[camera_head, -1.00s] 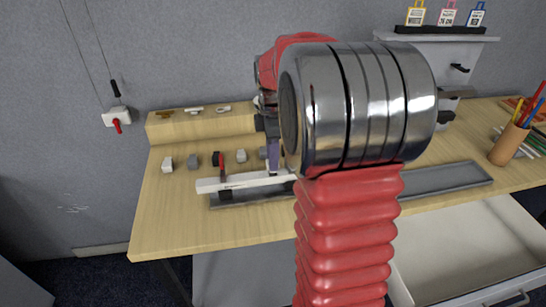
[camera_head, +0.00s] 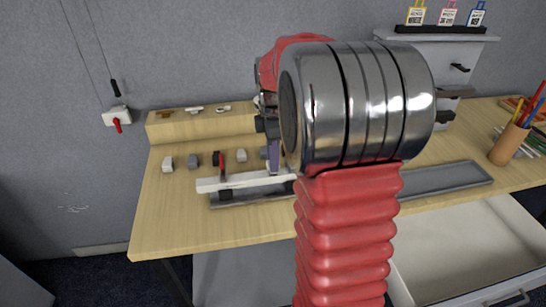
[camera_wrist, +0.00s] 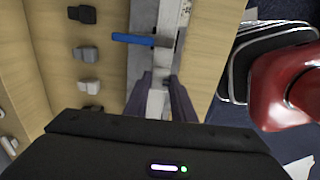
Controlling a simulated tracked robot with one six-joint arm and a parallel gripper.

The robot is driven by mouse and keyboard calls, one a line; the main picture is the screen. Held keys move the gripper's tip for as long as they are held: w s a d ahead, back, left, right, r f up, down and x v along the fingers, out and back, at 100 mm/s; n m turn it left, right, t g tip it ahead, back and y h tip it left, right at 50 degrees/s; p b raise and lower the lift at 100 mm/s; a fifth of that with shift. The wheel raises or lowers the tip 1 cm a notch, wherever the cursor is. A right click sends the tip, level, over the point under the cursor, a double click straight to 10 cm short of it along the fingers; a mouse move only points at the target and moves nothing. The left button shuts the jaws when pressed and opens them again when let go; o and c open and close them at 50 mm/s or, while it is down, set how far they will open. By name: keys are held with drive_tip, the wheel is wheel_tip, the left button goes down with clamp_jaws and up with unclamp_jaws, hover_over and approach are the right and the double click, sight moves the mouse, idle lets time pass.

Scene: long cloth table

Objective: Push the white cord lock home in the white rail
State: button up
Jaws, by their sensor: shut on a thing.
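The white rail (camera_head: 240,183) lies along the front of the table in a grey tray; my arm hides its right part in the head view. It also shows in the wrist view (camera_wrist: 163,45), running up the picture. My gripper (camera_head: 274,170) is over the rail, its purple fingers pointing down. In the wrist view my gripper (camera_wrist: 159,88) has a finger on each side of a white piece (camera_wrist: 156,103), which I take for the white cord lock. The gripper is shut on it. How far the lock sits in the rail cannot be told.
A red-handled clamp (camera_head: 222,160) stands on the rail left of my gripper; a blue handle (camera_wrist: 130,38) crosses it in the wrist view. Several small blocks (camera_head: 193,161) stand behind the rail. A pencil cup (camera_head: 508,145) is at right, above an open drawer (camera_head: 470,250).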

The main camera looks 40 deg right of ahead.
drive_tip(key=shift+f, duration=1.05)
drive_tip(key=o, duration=1.1)
drive_tip(key=shift+o, duration=0.2)
wheel_tip(320, 180, up, 14)
drive_tip(key=shift+f, duration=0.1)
idle(0.9)
